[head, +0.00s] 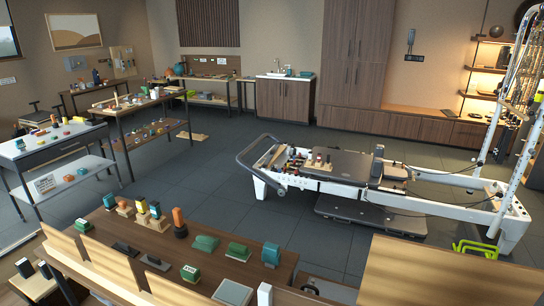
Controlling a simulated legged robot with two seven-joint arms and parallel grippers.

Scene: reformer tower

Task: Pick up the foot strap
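I cannot make out a foot strap for certain in the head view. The reformer (335,180) stands right of centre, with a white frame and a dark padded carriage (345,166). Several small items, too small to name, sit at its left end. Its white tower post (523,170) rises at the right edge, with springs or chains (520,70) hanging near the top. Neither of my grippers shows in this view.
A wooden table (150,240) in the foreground holds several green, teal and orange items. A plain wooden surface (450,272) fills the lower right, near a bright green object (475,249). Several worktables, including a white cart (50,148), line the left. The dark floor (215,165) between is mostly clear.

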